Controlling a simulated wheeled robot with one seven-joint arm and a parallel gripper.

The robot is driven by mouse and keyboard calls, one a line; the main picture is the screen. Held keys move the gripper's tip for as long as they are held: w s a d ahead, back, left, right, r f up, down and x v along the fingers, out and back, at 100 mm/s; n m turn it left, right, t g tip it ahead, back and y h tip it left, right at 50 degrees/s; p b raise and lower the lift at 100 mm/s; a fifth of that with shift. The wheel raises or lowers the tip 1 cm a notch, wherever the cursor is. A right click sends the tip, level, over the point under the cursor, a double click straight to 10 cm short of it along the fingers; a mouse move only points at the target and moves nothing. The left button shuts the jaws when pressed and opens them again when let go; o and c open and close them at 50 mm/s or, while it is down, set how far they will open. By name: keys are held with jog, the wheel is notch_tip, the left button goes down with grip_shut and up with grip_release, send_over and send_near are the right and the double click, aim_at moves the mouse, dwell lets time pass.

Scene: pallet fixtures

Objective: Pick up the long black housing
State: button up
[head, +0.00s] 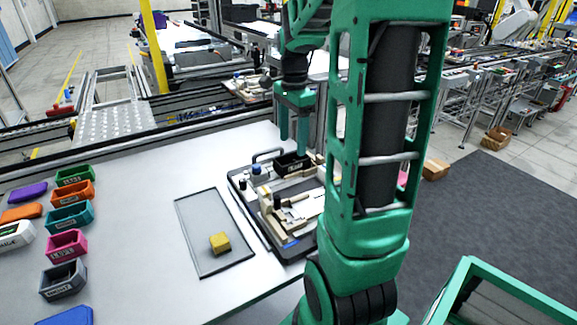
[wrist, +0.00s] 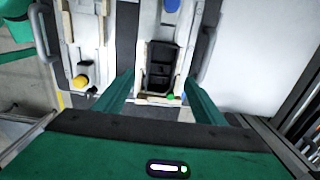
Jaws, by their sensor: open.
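The long black housing (head: 291,164) sits in a light fixture on the dark pallet (head: 243,205) in the head view. In the wrist view the housing (wrist: 161,62) is a black, open, divided box lying lengthwise in its fixture. My gripper (head: 293,146) is open and points down above the housing. In the wrist view my gripper (wrist: 158,80) has one green finger on each side of the housing's near end. The fingers look apart from it and nothing is held. My arm hides the right part of the pallet in the head view.
A yellow block (head: 219,242) lies on a dark-rimmed flat tray (head: 195,225) left of the pallet. Several coloured bins, such as a pink one (head: 66,245), stand at the table's left. A blue knob (wrist: 172,5) and a yellow knob (wrist: 80,81) stick up near the housing.

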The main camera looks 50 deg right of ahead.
jog(key=shift+w+f, duration=0.15)
jog(key=shift+f, duration=2.45)
jog(key=c, duration=1.2)
